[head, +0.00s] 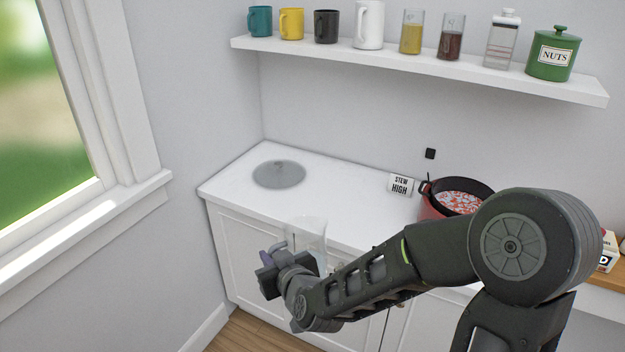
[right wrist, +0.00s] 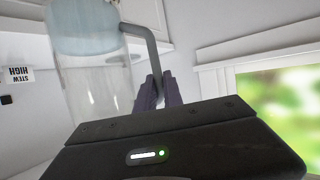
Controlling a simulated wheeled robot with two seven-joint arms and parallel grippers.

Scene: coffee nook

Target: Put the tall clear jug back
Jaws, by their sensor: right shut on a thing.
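The tall clear jug (head: 312,236) is held in the air in front of the white counter. Its body is see-through and faint against the cabinet. My right gripper (head: 270,268) is shut on its grey handle, on the jug's left side in the head view. In the right wrist view the clear jug (right wrist: 92,85) stands beside the handle (right wrist: 152,48), with a pale bluish part at the picture's top. The right gripper's fingers (right wrist: 156,93) close around the handle there. My left gripper is not in view.
A grey lid-like disc (head: 279,176) lies on the white counter (head: 335,178). The wall shelf (head: 420,68) holds mugs, glass containers and a green NUTS jar (head: 553,55). A window is at left.

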